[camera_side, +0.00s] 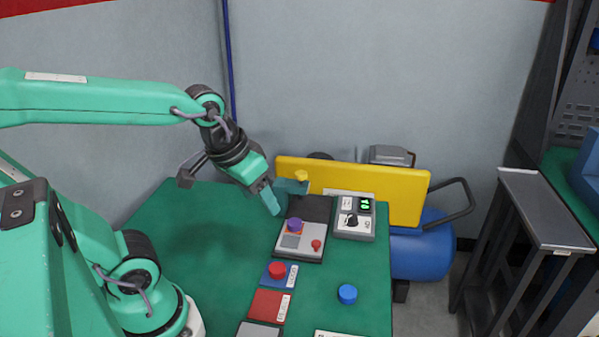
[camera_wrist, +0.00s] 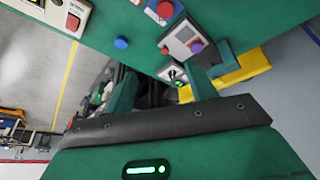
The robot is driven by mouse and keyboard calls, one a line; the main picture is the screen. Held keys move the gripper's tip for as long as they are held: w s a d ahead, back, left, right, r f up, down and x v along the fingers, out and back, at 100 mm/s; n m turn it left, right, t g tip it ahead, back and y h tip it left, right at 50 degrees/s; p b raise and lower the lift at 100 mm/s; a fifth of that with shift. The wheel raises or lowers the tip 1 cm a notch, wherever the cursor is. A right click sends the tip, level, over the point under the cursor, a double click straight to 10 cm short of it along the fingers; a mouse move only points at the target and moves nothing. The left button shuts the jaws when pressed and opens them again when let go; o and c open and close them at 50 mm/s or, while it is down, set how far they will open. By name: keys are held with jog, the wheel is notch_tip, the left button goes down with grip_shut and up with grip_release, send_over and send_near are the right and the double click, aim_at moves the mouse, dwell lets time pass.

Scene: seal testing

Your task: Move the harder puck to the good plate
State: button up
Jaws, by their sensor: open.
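A purple puck (camera_side: 295,225) sits on the grey tester pad (camera_side: 289,242); it also shows in the wrist view (camera_wrist: 195,46). A red puck (camera_side: 277,269) sits on a blue plate (camera_side: 291,281) with a white label. A blue puck (camera_side: 347,294) lies on the bare green table to the right. A red plate (camera_side: 268,306), also labelled, is empty in front of the blue plate. The labels are too small to read, and hardness does not show. My gripper (camera_side: 284,198) is open and empty, above and behind the purple puck, apart from it.
A small red button (camera_side: 316,244) is on the tester. Another grey plate (camera_side: 258,330) is cut off at the bottom. The table's left side is clear.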

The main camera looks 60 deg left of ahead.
jog(key=shift+s+d+r+m+t, duration=0.2)
jog(key=shift+s+r+m+t, duration=0.4)
jog(key=shift+s+r+m, duration=0.3)
jog(key=shift+w, duration=0.1)
dwell(0.7)
